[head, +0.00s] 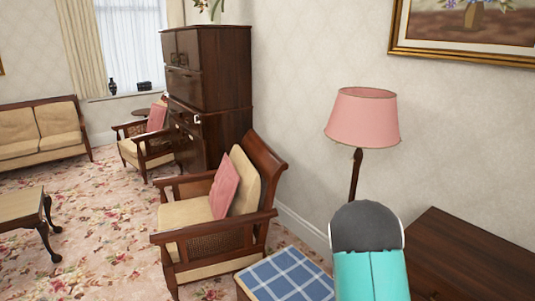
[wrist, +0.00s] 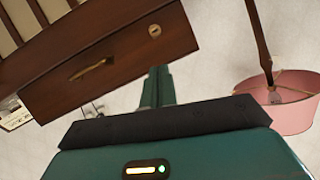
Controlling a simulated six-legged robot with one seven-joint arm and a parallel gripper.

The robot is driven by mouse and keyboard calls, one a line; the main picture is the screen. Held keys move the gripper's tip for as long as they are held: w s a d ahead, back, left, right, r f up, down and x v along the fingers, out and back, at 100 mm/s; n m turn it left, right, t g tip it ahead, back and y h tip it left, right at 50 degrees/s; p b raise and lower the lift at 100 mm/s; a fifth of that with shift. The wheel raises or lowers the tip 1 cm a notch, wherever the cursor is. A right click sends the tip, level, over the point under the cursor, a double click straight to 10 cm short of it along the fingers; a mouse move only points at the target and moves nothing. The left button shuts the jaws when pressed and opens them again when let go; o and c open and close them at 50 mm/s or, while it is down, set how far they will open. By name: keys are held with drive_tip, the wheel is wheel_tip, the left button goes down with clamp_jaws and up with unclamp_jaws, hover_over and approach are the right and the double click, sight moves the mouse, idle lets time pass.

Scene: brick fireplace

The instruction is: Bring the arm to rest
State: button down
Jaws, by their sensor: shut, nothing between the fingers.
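My gripper (wrist: 157,82) shows in the wrist view as two teal fingers side by side, closed together with nothing between them. The fingers point toward the dark wooden drawer furniture (wrist: 120,55), which appears tilted in that view. I cannot tell how far the fingertips are from it. In the head view a grey and teal part of my arm rises at the lower right, and the gripper itself is out of sight.
A floor lamp (head: 363,118) with a pink shade stands by the wall, and it shows in the wrist view (wrist: 285,103). A dark wooden cabinet top (head: 470,255) is at lower right. An armchair (head: 220,205) and a blue checked seat (head: 287,277) are nearby. Open carpet (head: 110,220) lies left.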

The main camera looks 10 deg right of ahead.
drive_tip(key=a+r+n+y, duration=0.6)
drive_tip(key=a+r+y, duration=0.3)
drive_tip(key=a+r, duration=1.05)
drive_tip(key=s+a+r+n+g, duration=0.1)
drive_tip(key=s+a+r+n, duration=0.1)
drive_tip(key=s+a, duration=0.2)
drive_tip(key=s+a+r+n+y, duration=0.1)
drive_tip(key=s+a+r+n, duration=0.2)
drive_tip(key=s, duration=0.8)
drive_tip(key=s+a+r+n+g, duration=0.1)
drive_tip(key=s+a+r+n, duration=0.1)
drive_tip(key=s+a, duration=0.3)
drive_tip(key=s+r, duration=0.1)
drive_tip(key=s, duration=0.2)
drive_tip(key=shift+r+g+y, duration=0.15)
drive_tip(key=shift+g+y, duration=0.15)
drive_tip(key=shift+y, duration=0.1)
